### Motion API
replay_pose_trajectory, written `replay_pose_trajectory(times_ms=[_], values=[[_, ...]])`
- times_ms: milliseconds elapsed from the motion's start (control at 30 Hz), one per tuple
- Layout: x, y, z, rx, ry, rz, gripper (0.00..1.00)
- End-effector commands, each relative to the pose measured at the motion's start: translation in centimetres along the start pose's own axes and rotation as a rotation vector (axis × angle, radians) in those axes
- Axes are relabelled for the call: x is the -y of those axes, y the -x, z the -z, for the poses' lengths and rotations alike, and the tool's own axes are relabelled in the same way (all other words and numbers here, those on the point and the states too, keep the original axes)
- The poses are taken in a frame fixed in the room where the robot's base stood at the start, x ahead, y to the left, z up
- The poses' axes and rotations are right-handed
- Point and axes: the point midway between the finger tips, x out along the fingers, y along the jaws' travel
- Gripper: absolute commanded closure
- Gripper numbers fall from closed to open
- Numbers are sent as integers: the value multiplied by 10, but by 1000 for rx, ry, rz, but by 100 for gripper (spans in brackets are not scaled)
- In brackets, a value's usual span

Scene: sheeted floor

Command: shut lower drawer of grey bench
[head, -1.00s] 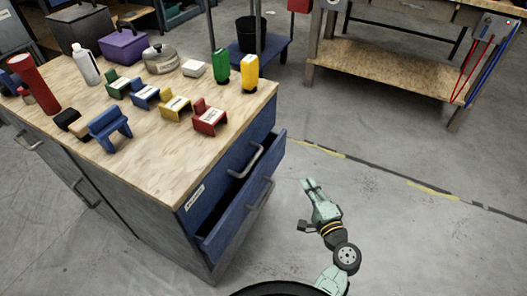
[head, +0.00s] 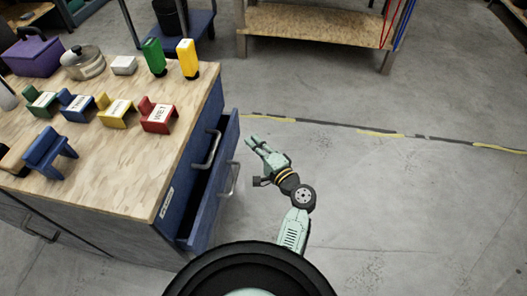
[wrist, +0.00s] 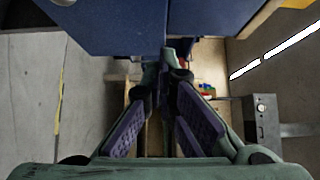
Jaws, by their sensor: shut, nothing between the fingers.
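The grey bench (head: 60,232) stands at the left of the head view with a pale wooden top. Its lower drawer (head: 214,192) is blue and pulled out to the right, with a dark gap behind its front and a metal handle (head: 230,180). The upper drawer's handle (head: 207,150) sits closer in, and its blue front looks flush. My gripper (head: 251,142) is shut and empty, just right of the lower drawer's far end. In the wrist view, the fingertips (wrist: 172,52) meet at the lower edge of blue panels (wrist: 110,25); I cannot tell whether they touch.
A wooden-shelved table (head: 310,22) stands behind. The floor to the right (head: 400,210) is clear.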

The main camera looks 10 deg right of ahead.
Motion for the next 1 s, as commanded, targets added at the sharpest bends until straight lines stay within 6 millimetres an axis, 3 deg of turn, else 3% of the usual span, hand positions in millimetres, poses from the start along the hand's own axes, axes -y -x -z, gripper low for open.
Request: replay_pose_trajectory(times_ms=[67,233,767,1000], values=[[2,-16,-2,3,0,0,100],[1,-31,-21,2,0,-1,100],[-1,-40,-29,0,0,-1,100],[-2,-57,-48,4,1,-1,100]])
